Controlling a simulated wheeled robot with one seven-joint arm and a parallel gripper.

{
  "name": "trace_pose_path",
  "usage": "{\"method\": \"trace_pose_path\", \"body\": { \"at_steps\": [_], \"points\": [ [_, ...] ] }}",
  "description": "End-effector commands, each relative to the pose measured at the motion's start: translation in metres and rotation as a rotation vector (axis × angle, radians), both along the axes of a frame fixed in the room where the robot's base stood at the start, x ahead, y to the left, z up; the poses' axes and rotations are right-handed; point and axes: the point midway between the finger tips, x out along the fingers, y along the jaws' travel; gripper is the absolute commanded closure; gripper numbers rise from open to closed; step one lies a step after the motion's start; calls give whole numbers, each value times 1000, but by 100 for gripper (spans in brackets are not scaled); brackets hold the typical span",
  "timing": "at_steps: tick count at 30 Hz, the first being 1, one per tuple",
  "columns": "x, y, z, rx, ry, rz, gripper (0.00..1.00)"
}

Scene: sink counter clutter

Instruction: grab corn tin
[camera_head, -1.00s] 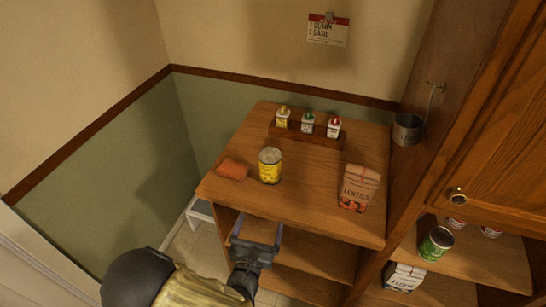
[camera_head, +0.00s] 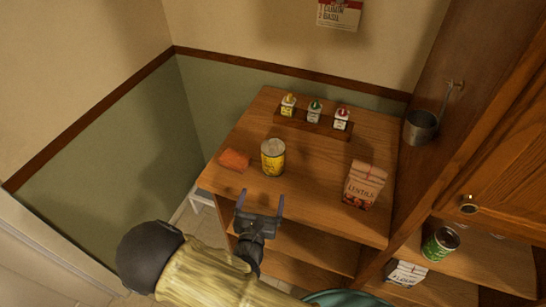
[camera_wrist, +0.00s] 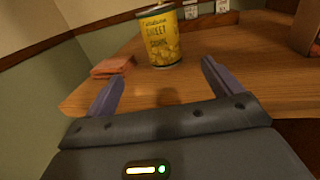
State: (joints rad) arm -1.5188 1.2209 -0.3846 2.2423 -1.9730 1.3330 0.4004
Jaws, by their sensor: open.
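The corn tin (camera_head: 273,157) is a yellow can with a silver top, standing upright on the wooden counter near its left middle. In the wrist view the tin (camera_wrist: 161,40) shows a label with "sweet" on it, ahead of and between my fingers. My gripper (camera_head: 260,204) is open and empty, at the counter's front edge, with its fingers pointing toward the tin. A gap of bare wood lies between the fingertips and the tin. The open fingers also show in the wrist view (camera_wrist: 160,83).
An orange sponge-like block (camera_head: 234,160) lies just left of the tin. A lentils bag (camera_head: 364,185) stands to the right. A rack (camera_head: 305,122) with several small bottles is behind. A green can (camera_head: 440,243) sits on the lower right shelf. The counter (camera_head: 315,180) between tin and bag is clear.

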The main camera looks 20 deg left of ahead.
Motion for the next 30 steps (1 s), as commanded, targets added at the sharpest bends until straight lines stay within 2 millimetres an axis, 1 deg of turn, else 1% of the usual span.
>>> {"method": "trace_pose_path", "body": {
  "at_steps": [1, 3, 15, 19, 28, 30],
  "points": [
    [10, 0, 3, 0, -2, -2, 9],
    [22, 2, 3, 0, -1, -3, 9],
    [90, 9, 2, 1, 0, -2, 9],
    [101, 10, 1, -1, 0, -1, 9],
    [101, 10, 0, -1, 0, 0, 9],
    [104, 10, 2, -1, 0, -1, 9]
  ]
}}
